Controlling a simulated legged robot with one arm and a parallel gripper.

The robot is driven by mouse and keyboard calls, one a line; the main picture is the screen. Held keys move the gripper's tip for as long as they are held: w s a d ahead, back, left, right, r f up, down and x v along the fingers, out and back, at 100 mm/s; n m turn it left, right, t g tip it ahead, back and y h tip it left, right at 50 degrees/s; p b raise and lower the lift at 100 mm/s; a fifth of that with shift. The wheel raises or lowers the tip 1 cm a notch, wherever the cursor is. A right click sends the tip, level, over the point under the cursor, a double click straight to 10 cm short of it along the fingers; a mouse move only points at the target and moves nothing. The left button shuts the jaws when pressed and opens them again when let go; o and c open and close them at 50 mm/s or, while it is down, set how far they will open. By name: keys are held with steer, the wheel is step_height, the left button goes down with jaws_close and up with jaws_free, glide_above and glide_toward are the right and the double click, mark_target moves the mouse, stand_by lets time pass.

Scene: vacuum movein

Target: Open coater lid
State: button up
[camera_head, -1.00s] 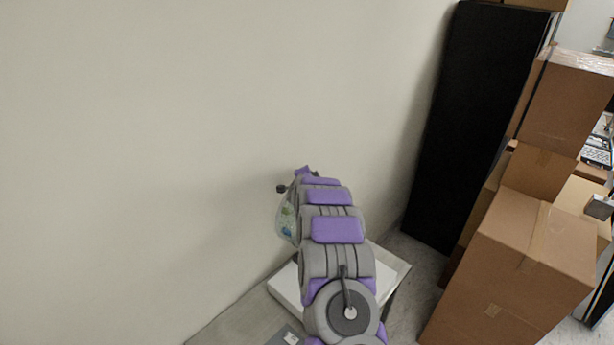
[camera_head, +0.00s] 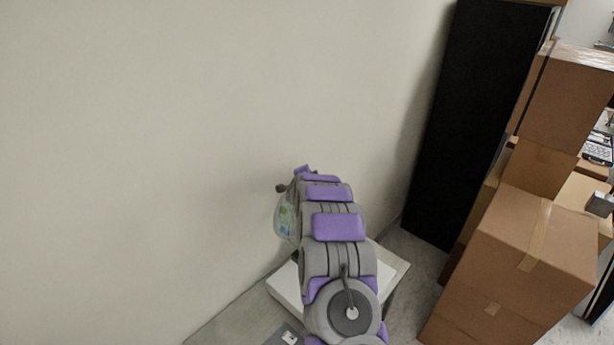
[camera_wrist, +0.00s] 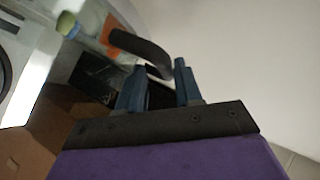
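In the wrist view, my gripper (camera_wrist: 158,82) has two blue-grey fingers standing apart. A black curved handle (camera_wrist: 140,47) lies just beyond them, its lower end close to the right fingertip. I cannot tell whether they touch. Left of the handle is a pale, clear curved part (camera_wrist: 92,18), possibly the coater lid, with an orange patch and a yellow-green knob. In the head view, a clear rounded part (camera_head: 285,222) with blue and green inside shows left of my arm, and a small dark knob (camera_head: 281,188) sticks out above it. My arm hides the fingers and most of the coater there.
A white slab (camera_head: 287,287) lies on a grey table (camera_head: 235,318) against a bare wall (camera_head: 180,130). A tall black cabinet (camera_head: 470,120) and stacked cardboard boxes (camera_head: 530,240) stand at the right. The wrist view shows a white machine part (camera_wrist: 25,65) at left.

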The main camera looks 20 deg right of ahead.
steer(key=b+v, duration=0.2)
steer(key=v, duration=1.5)
steer(key=shift+b, duration=0.4)
steer(key=shift+a, duration=0.2)
steer(key=s+a+f+n+g+y+b, duration=0.1)
steer(key=s+a+n+y+b, duration=0.25)
steer(key=a, duration=0.35)
steer(key=s+a+f+n+y+b, duration=0.1)
steer(key=s+a+n+y+b, duration=0.25)
steer(key=a, duration=0.45)
steer(key=s+a+f+n+g+y+b, duration=0.1)
steer(key=s+a+f+n+g+b, duration=0.15)
steer(key=s, duration=0.35)
steer(key=s+a+f+n+g+y+b, duration=0.1)
steer(key=s+a+n, duration=0.2)
steer(key=s+a, duration=0.15)
steer(key=s+d+f+n+g+h+b, duration=0.1)
steer(key=s+f+n+g+b, duration=0.1)
steer(key=s, duration=0.9)
steer(key=s+d+f+n+g+h+b, duration=0.1)
steer(key=s+f+g+b, duration=0.3)
steer(key=s, duration=0.8)
steer(key=s+d+f+n+g+b, duration=0.2)
steer(key=s+f+n+g, duration=0.1)
steer(key=s, duration=0.8)
steer(key=shift+s+f+h+b, duration=0.15)
steer(key=shift+f+h+b, duration=0.25)
steer(key=shift+f, duration=0.2)
